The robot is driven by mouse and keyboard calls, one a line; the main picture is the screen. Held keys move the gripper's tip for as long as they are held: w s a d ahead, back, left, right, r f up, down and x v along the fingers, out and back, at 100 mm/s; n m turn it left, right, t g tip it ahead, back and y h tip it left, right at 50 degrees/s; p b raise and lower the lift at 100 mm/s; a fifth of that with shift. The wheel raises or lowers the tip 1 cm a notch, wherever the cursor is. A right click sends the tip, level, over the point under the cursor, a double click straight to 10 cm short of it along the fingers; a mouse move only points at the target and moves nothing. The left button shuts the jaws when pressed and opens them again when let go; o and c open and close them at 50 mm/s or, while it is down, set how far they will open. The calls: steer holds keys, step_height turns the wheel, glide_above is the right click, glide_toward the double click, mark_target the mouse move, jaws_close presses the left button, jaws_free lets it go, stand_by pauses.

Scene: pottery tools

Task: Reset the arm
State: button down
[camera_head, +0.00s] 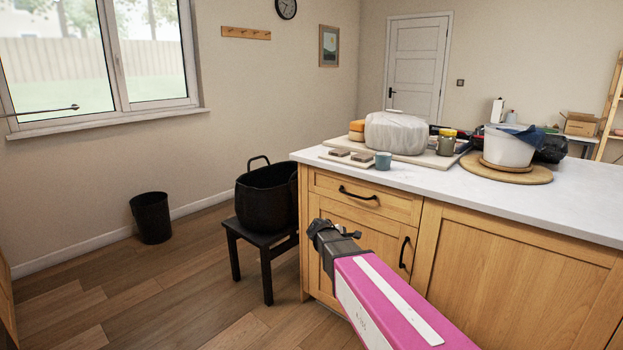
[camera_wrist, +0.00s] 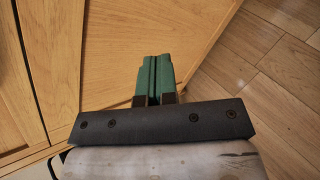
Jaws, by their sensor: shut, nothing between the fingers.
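My gripper (camera_wrist: 154,75) shows in the wrist view with its two green fingers pressed together and nothing between them. It points down past the wooden cabinet front toward the floor. In the head view, my pink and white arm reaches in from the bottom right. The dark wrist end of the arm is in front of the cabinet (camera_head: 514,262), below the counter top. The fingertips cannot be made out in the head view.
A black basket (camera_head: 265,198) sits on a dark stool (camera_head: 268,251). A black bin (camera_head: 151,217) stands by the wall.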

steer(key=s+d+f+m+g+y, duration=0.2)
steer(key=s+f+m+y, duration=0.2)
steer(key=s+m, duration=0.3)
steer(key=s+d+f+m+g+y, duration=0.3)
steer(key=s+m, duration=0.5)
steer(key=s, duration=0.7)
step_height(320, 180, down, 2)
steer(key=shift+f+m+g+y, duration=0.1)
steer(key=shift+m+g+y, duration=0.2)
steer(key=shift+y, duration=0.6)
steer(key=shift+d, duration=0.1)
